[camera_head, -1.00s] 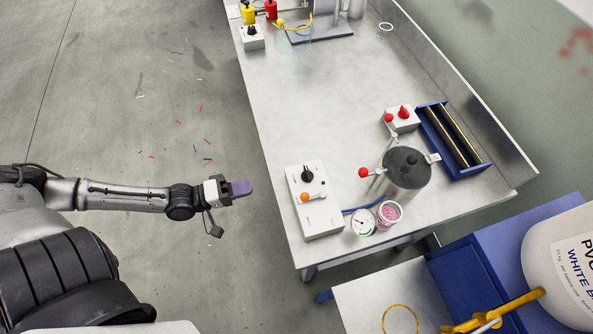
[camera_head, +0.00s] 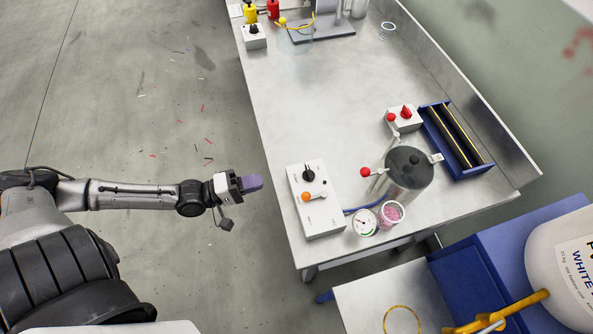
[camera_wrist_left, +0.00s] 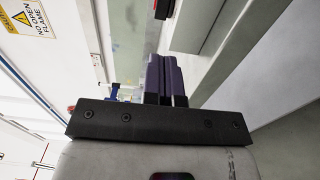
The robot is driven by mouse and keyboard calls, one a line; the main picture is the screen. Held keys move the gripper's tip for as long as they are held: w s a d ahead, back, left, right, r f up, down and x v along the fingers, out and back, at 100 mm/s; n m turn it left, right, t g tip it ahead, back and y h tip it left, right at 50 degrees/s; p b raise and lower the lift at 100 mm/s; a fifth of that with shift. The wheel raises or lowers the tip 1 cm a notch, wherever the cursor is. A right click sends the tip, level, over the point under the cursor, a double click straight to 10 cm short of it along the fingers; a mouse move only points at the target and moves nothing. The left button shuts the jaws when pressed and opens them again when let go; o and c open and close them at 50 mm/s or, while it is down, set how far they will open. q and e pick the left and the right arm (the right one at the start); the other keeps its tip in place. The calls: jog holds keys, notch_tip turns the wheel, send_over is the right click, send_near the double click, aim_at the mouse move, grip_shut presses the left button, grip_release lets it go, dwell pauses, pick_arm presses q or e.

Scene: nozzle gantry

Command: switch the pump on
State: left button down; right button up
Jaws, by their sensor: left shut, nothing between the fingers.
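A pale control box (camera_head: 316,201) lies near the front left edge of the steel bench. It has a black knob (camera_head: 309,175) and an orange button or lever (camera_head: 306,197) on top. A blue hose (camera_head: 362,207) runs from it toward a metal pot with a dark lid (camera_head: 407,168). My left gripper (camera_head: 252,183), with purple fingers, is shut and empty, just left of the box and apart from it, over the floor side. The left wrist view shows its shut purple fingers (camera_wrist_left: 166,78). My right gripper is not in view.
A round gauge (camera_head: 365,222) and a cup of pink granules (camera_head: 391,213) stand beside the pot. The bench middle (camera_head: 330,100) is clear.

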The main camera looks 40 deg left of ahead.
aim_at(306, 170)
pick_arm(q)
jog(key=b+x, duration=0.1)
jog(key=x, duration=1)
jog(key=shift+w+d, duration=0.1)
jog(key=shift+w, duration=0.1)
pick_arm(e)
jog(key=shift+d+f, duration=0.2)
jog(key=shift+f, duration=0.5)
pick_arm(q)
jog(key=shift+s+d, duration=0.1)
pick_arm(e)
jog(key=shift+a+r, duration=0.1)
